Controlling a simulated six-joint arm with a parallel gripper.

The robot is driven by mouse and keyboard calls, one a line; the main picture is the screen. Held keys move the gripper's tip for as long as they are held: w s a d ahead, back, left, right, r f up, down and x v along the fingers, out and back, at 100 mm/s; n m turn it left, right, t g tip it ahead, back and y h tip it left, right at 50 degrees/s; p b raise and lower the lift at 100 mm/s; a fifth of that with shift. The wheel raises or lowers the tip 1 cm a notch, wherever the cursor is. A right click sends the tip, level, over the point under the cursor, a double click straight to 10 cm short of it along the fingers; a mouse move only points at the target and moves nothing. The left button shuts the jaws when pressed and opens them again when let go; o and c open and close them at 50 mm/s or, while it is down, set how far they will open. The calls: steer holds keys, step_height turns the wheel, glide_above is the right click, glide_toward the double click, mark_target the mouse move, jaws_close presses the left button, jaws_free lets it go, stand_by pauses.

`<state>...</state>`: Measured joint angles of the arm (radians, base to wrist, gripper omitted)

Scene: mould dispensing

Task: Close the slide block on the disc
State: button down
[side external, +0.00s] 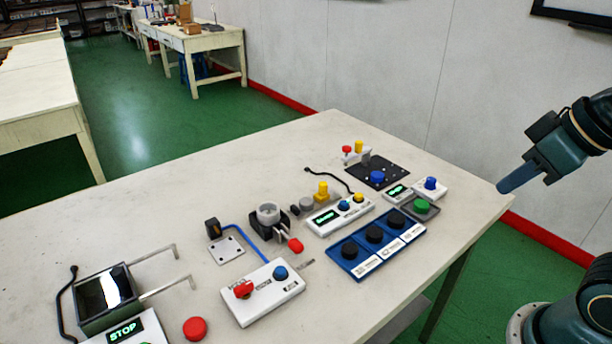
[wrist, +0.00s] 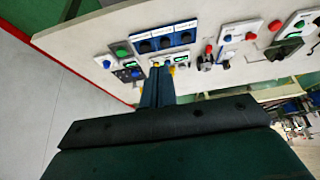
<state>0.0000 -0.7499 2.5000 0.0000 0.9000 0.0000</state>
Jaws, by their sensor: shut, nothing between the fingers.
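A grey round disc-like part (side external: 268,211) sits in a black block-shaped holder (side external: 268,231) near the middle of the table in the side view. A red-ended handle (side external: 295,245) sticks out of the holder toward the front right. I cannot tell for certain which part is the slide block, or how far it is open. The holder is small in the wrist view (wrist: 205,61). My gripper (side external: 504,187) is shut and empty, above the table's right end and well apart from the holder. Its fingers also show together in the wrist view (wrist: 158,72).
A blue tray (side external: 336,262) with three black discs lies between the holder and my gripper. A white box with red and blue knobs (side external: 262,299) stands in front. A display box (side external: 340,216), a black plate (side external: 387,167) and a green button (side external: 422,206) stand to the right.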

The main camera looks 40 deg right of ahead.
steer(key=c, duration=1.3)
jaws_free()
steer(key=shift+w+r, duration=0.15)
steer(key=shift+o, duration=0.2)
steer(key=shift+w+r, duration=0.15)
steer(key=shift+w, duration=0.1)
steer(key=w+r+n+g, duration=0.1)
steer(key=w+r+g, duration=0.25)
steer(key=w, duration=1.75)
steer(key=w+f+g, duration=0.1)
steer(key=w+f, duration=0.5)
steer(key=w, duration=0.3)
steer(key=w+f+n+g, duration=0.1)
steer(key=w+f, duration=0.5)
steer(key=w, duration=0.4)
steer(key=shift+a+f+n, duration=0.3)
steer(key=shift+a+f, duration=0.05)
steer(key=shift+f, duration=0.15)
